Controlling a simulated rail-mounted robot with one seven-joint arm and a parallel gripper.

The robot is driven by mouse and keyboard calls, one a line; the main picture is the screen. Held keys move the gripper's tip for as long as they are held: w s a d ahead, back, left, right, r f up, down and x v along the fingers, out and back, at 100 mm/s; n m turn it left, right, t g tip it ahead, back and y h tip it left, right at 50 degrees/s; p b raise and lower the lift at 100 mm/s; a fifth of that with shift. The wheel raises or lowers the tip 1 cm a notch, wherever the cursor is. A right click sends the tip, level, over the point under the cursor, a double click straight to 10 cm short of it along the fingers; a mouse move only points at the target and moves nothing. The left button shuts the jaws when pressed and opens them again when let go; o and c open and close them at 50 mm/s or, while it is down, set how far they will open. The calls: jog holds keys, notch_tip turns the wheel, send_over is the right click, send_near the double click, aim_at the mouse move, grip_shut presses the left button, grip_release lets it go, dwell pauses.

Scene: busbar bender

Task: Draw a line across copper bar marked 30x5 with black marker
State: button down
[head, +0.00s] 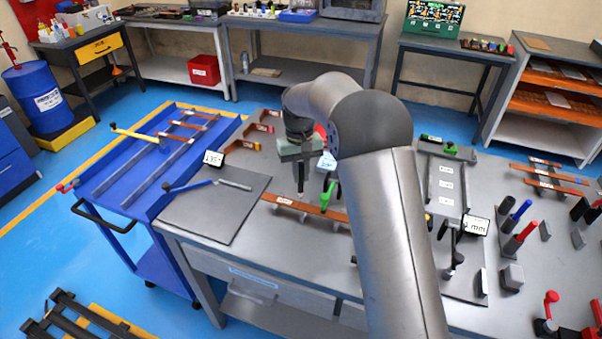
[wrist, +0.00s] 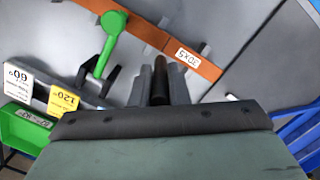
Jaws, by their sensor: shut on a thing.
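The copper bar (head: 318,211) lies across supports on the workbench, and it also shows in the wrist view (wrist: 143,31). Its white label (wrist: 187,58), upside down in the wrist view, appears to read 30x5. My gripper (head: 300,192) is above the bar, near its labelled left part in the head view. In the wrist view my gripper (wrist: 160,84) is shut on the black marker (wrist: 160,85). The marker's far end appears at the bar's edge, beside the label. I cannot tell whether it touches. My arm hides the bar's right end in the head view.
A green-handled clamp (wrist: 108,44) stands at the bar, close beside my gripper. Angle cards (wrist: 64,101) and a green bin (wrist: 24,130) are nearby. A grey plate (head: 225,215) lies left of the bar. Coloured upright handles (head: 520,238) stand at the right.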

jog(key=shift+r+p, duration=2)
jog(key=shift+r, duration=1)
